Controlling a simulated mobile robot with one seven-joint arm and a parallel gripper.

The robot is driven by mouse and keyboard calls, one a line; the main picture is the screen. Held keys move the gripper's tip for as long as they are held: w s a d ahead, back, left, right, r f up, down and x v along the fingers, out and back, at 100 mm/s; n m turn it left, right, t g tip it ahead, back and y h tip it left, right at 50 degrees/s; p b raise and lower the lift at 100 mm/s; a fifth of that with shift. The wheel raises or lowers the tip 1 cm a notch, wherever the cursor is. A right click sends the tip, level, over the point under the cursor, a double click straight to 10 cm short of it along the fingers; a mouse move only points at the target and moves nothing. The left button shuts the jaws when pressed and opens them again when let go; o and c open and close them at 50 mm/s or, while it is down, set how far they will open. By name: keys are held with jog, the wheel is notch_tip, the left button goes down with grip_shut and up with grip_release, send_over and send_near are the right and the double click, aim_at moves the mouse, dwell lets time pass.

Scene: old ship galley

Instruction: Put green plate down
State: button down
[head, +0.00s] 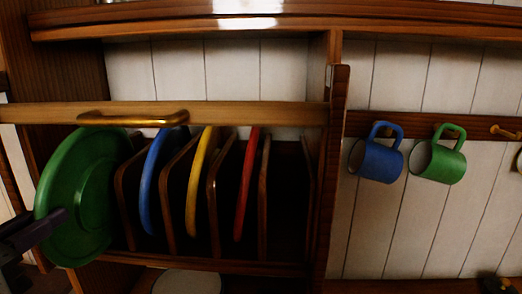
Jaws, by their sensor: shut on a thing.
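The green plate (88,190) is held upright, face toward the camera, at the left end of the wooden plate rack (216,264). My gripper (62,222) comes in from the lower left and is shut on the plate's left edge. The plate covers the left end of the rack, so I cannot tell whether it is inside a slot or in front of it. A blue plate (150,190), a yellow plate (198,190) and a red plate (244,195) stand upright between the rack's dividers to its right. The slots right of the red plate look empty.
A wooden bar (260,114) with a brass handle (135,118) crosses above the plates. A blue mug (378,160) and a green mug (437,162) hang from pegs at right. A pale round thing (187,283) shows below the rack. A shelf (430,38) runs above.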

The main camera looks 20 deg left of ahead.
jog(key=s+d, duration=0.3)
jog(key=s, duration=0.9)
jog(key=shift+d+b, duration=0.4)
jog(key=shift+s, duration=0.1)
